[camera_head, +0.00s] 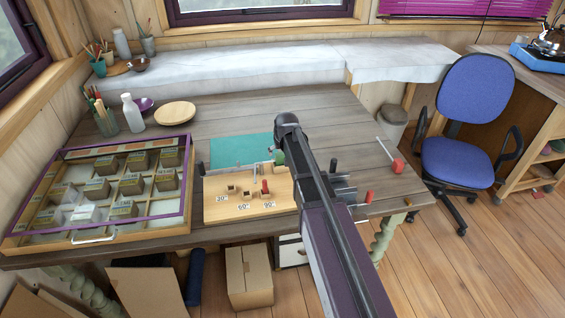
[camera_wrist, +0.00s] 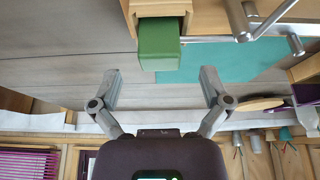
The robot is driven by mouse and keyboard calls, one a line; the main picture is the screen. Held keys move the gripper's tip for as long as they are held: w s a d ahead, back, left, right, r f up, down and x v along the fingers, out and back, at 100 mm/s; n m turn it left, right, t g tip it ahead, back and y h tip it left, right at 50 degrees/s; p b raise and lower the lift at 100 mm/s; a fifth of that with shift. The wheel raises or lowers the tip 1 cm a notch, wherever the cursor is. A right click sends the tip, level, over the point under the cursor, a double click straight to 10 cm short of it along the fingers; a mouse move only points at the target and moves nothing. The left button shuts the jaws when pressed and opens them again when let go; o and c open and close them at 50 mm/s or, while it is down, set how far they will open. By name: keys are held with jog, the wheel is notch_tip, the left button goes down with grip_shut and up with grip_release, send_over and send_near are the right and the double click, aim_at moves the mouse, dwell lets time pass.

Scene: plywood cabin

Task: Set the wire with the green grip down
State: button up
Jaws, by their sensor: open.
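The green grip (camera_wrist: 158,45) shows in the wrist view, set against a pale wooden block (camera_wrist: 160,8), with a thin metal wire (camera_wrist: 205,39) running to the right from it. My gripper (camera_wrist: 160,82) is open, its two fingers spread on either side below the grip, with a gap and nothing between them. In the head view a bit of the green grip (camera_head: 279,158) shows beside my arm, at the back of a wooden board (camera_head: 225,213) marked with angles. My arm hides part of the board and the wire.
A compartment case (camera_head: 15,242) with a purple-framed lid is on the left. A teal mat (camera_head: 235,150) lies behind the board. Red-gripped wires (camera_head: 398,166) lie at the table's right. Bottles and a wooden plate (camera_head: 175,113) stand at the back left.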

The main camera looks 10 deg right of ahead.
aim_at(281, 154)
jog(key=shift+b+x, duration=1.15)
jog(key=shift+x, duration=0.4)
grip_shut()
